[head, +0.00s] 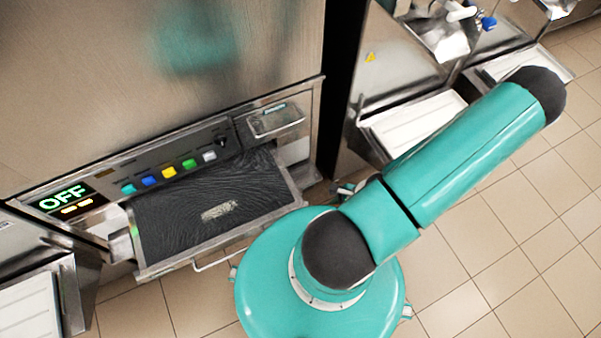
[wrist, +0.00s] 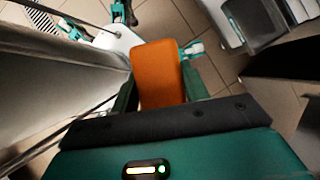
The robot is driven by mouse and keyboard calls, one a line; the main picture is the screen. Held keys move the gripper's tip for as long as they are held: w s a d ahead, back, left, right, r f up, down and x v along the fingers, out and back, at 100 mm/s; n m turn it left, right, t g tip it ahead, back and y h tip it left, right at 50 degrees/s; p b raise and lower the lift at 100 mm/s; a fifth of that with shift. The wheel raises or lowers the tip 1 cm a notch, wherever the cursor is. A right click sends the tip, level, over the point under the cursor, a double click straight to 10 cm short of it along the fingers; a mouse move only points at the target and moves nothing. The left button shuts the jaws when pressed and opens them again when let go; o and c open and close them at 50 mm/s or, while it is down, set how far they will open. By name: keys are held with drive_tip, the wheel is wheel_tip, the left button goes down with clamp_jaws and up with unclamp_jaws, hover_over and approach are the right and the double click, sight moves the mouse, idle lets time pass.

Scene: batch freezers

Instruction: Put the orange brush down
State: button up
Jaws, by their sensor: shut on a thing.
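The orange brush (wrist: 158,75) shows in the wrist view as a smooth orange block, upright in the picture. My gripper (wrist: 160,88) is shut on it, with one dark green finger on each side. The brush's bristles cannot be made out. Tiled floor shows beyond it, and I see no surface touching it. In the head view my teal arm reaches to the upper right, and neither my gripper nor the brush shows there.
A steel freezer front has an "OFF" display (head: 63,200) and several coloured buttons. Below them a dark, ridged drawer or shelf (head: 165,225) with a pale patch juts out. A small metal tray (head: 275,120) sits at its upper right. White trays (head: 415,122) stand by neighbouring machines. Tiled floor (head: 500,250) is clear at right.

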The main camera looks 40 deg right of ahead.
drive_tip(key=shift+w, duration=0.9)
drive_tip(key=shift+w+d, duration=0.25)
drive_tip(key=shift+w, duration=0.05)
drive_tip(key=w+d, duration=0.3)
drive_tip(key=w, duration=0.6)
drive_tip(key=w+d, duration=0.2)
drive_tip(key=w, duration=0.7)
drive_tip(key=f, duration=0.6)
drive_tip(key=shift+s+f, duration=0.2)
drive_tip(key=shift+f, duration=0.15)
drive_tip(key=shift+w+d+f, duration=0.1)
drive_tip(key=shift+w+f, duration=0.05)
drive_tip(key=shift+f, duration=0.05)
drive_tip(key=shift+f, duration=0.45)
